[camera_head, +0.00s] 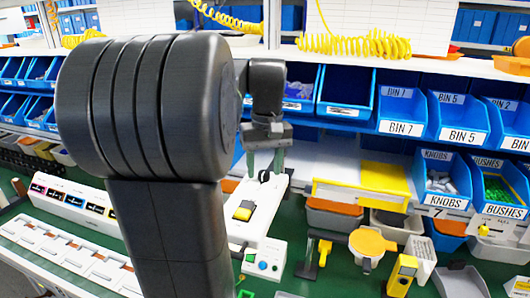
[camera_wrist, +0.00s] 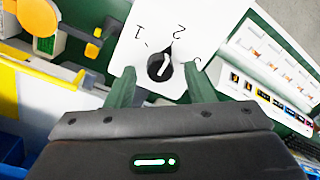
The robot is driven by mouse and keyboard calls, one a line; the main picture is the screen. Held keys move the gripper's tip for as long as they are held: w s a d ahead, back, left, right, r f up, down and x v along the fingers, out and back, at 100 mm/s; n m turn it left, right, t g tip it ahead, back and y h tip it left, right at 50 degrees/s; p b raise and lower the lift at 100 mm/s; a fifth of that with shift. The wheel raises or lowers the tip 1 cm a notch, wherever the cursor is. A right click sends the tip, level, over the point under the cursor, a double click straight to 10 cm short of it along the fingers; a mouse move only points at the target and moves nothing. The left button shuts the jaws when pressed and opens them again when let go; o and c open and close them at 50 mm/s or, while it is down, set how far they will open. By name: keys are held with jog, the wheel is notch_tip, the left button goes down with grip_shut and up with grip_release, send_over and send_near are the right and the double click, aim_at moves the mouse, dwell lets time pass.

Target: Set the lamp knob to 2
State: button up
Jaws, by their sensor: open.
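The black lamp knob (camera_wrist: 159,67) is on a white panel (camera_wrist: 205,22) marked 1, 2 and 3. Its white line runs up and slightly right in the wrist view, roughly toward the 2. I cannot tell its exact setting. My gripper (camera_wrist: 163,78) is open, with one green finger on each side of the knob and a gap on both sides. In the head view my gripper (camera_head: 264,168) points down over the far end of the white unit (camera_head: 270,222), with the small dark knob (camera_head: 264,176) just below and between the fingers.
A white strip with coloured labels (camera_head: 75,203) lies to the left. Blue bins (camera_head: 462,120) and a yellow-topped box (camera_head: 384,178) stand to the right. My own arm hides much of the centre left.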

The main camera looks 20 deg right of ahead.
aim_at(267, 171)
notch_tip(267, 171, up, 14)
jog(key=shift+d+f+b, duration=0.25)
jog(key=shift+d+b, duration=0.05)
dwell(0.5)
jog(key=f, duration=1.3)
jog(key=shift+a+f+p, duration=0.35)
jog(key=shift+f, duration=0.05)
jog(key=shift+r, duration=0.1)
